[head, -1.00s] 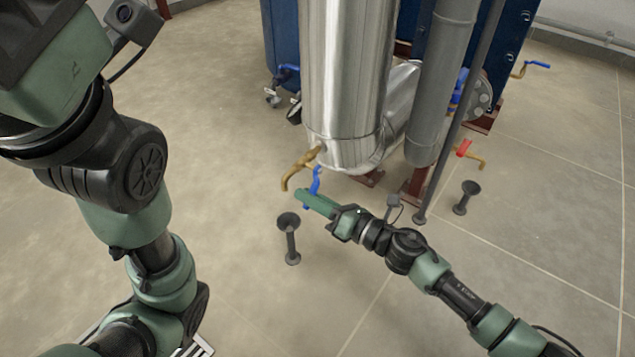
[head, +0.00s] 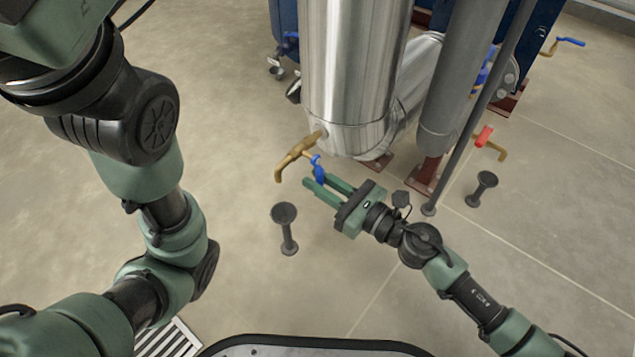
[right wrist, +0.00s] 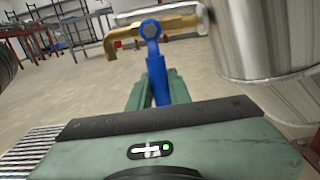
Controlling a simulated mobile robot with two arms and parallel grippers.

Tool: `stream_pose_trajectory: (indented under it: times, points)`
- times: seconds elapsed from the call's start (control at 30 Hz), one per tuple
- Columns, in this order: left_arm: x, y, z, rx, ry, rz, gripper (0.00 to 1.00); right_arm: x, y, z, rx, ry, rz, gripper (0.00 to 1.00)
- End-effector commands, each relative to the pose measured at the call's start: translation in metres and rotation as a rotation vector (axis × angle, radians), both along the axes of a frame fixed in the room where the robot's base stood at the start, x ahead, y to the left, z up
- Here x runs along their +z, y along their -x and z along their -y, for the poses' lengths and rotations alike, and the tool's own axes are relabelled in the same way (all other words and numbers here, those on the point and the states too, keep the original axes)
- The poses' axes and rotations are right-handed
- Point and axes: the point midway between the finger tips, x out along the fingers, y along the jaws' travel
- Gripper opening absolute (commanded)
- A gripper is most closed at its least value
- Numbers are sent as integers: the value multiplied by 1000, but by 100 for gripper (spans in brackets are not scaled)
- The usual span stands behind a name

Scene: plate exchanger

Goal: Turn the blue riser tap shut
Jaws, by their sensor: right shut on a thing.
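The riser tap (head: 294,152) is a brass bib tap low on the left side of the steel column, its spout bending down. Its blue lever (head: 317,167) hangs down from the tap body. My right gripper (head: 321,184) reaches it from the lower right and is shut on the lever, one green finger on each side. In the right wrist view the blue lever (right wrist: 157,72) runs from a grey bolt on the brass body (right wrist: 175,27) down between the fingers.
The steel column (head: 345,80) stands just above the tap. A grey pipe (head: 449,95) and a red-handled tap (head: 484,135) are to the right. Black floor funnels stand at lower left (head: 287,230) and right (head: 482,188). A floor grate (head: 170,340) lies at the bottom.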

Motion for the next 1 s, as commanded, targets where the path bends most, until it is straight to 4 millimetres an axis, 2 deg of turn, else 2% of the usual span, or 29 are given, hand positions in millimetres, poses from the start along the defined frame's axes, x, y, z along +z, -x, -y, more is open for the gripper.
stream_pose_trajectory:
  times: [0.5, 0.53, 0.6, 1.0]
  points:
    - [-1, -6, 1, 2, -3, -11, 36, -2, -1, 1, 0, 17, 16, 0]
    - [-1, -6, 1, 2, -3, -11, 36, -2, -1, 2, 0, 17, 16, 24]
    - [-1, -6, 1, 2, -3, -12, 36, -2, -1, 2, 0, 16, 15, 41]
    - [0, -5, 1, 2, -3, -11, 36, -1, 3, 6, 0, 12, 13, 41]
